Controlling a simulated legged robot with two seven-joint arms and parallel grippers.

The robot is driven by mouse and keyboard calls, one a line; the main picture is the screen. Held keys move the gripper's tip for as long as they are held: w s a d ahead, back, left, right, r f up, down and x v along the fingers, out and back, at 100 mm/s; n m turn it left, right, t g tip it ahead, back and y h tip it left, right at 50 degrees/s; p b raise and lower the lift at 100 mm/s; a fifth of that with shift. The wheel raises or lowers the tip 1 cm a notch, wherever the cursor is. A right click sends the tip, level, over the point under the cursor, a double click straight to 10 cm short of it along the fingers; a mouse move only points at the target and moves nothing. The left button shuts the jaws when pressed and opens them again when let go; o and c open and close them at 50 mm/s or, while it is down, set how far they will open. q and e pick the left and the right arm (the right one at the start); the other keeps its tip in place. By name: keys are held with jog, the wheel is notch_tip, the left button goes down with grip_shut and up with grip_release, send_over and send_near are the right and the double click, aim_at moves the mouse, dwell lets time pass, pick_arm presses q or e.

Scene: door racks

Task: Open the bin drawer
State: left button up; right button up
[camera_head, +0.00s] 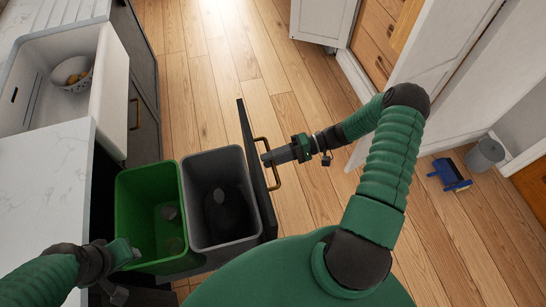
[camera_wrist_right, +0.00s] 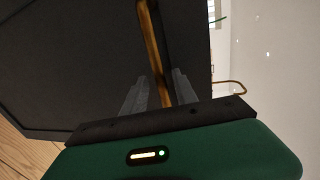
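The bin drawer is pulled out, with a dark front panel (camera_head: 258,172) and a brass bar handle (camera_head: 275,180). It holds a green bin (camera_head: 140,215) and a grey bin (camera_head: 212,165). My right gripper (camera_head: 270,159) is at the handle, on the outer side of the front. In the right wrist view its two fingers (camera_wrist_right: 160,92) stand apart on either side of the brass handle (camera_wrist_right: 153,45), with gaps beside the bar. My left gripper (camera_head: 128,252) is by the green bin's near left corner; its fingers are not clear, and contact cannot be told.
A white sink (camera_head: 108,85) with a bowl (camera_head: 72,73) and a marble counter (camera_head: 45,180) lie at the left. Wooden floor (camera_head: 295,110) is free beyond the drawer. A blue object (camera_head: 449,174) and a grey bucket (camera_head: 485,154) stand at the right.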

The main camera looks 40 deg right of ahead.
jog(key=b+v, duration=0.2)
jog(key=v, duration=1.5)
jog(key=shift+f, duration=0.2)
jog(key=shift+w+d, duration=0.1)
jog(key=shift+w, duration=0.05)
